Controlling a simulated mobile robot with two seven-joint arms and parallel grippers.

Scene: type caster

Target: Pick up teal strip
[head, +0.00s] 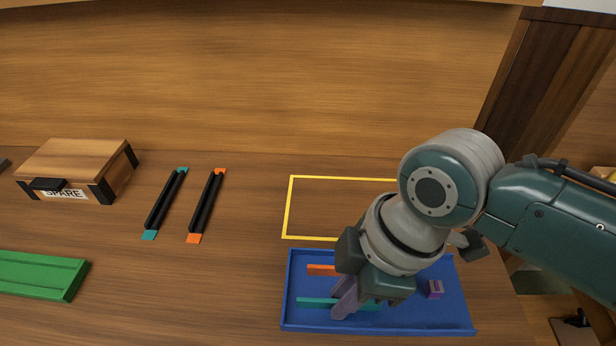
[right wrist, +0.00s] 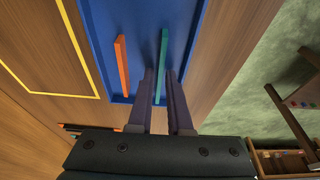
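The teal strip (head: 312,301) lies in the blue tray (head: 303,327), and the middle part of it is hidden behind my right gripper's fingers in the head view. My right gripper (head: 345,305) points down at the strip from above. In the right wrist view the two fingers of my right gripper (right wrist: 160,76) are apart, one on each side of the teal strip (right wrist: 163,50), with a narrow gap showing. I cannot tell exactly how high the fingertips are above the tray floor. My left gripper is out of view.
An orange strip (head: 320,269) and a small purple block (head: 434,289) are also in the tray. A yellow outline (head: 287,208) marks the table behind it. Two black holders (head: 166,203) (head: 206,203), a wooden SPARE box (head: 75,165) and a green block (head: 40,275) stand left.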

